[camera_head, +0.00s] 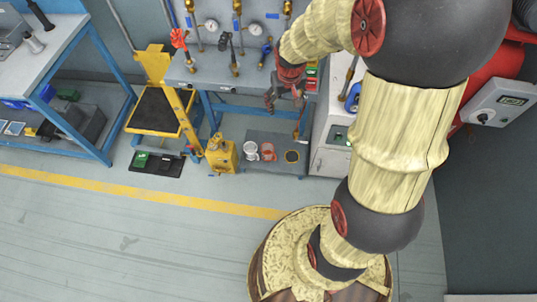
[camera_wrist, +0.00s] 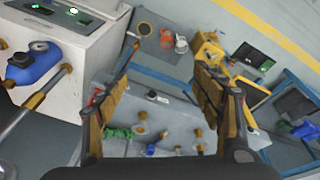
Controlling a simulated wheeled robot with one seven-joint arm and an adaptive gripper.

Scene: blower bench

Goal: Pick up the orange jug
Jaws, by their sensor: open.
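The orange jug (camera_head: 268,151) stands on the low grey shelf (camera_head: 262,170) under the bench in the head view. It is small, open-topped and reddish-orange, between a white jug (camera_head: 250,151) and a dark round container with an orange rim (camera_head: 292,156). In the wrist view the orange jug (camera_wrist: 166,38) is near the top, beyond the fingertips. My gripper (camera_head: 286,98) is at the bench front, above the shelf and apart from the jug. In the wrist view my gripper (camera_wrist: 155,78) is open, with nothing between its fingers.
The bench (camera_head: 215,76) carries gauges and valves just behind my gripper. A yellow jerrycan-like container (camera_head: 221,154) stands left of the shelf, beside a yellow cart (camera_head: 158,105). A white cabinet (camera_head: 328,150) is close on the right. The floor in front is clear.

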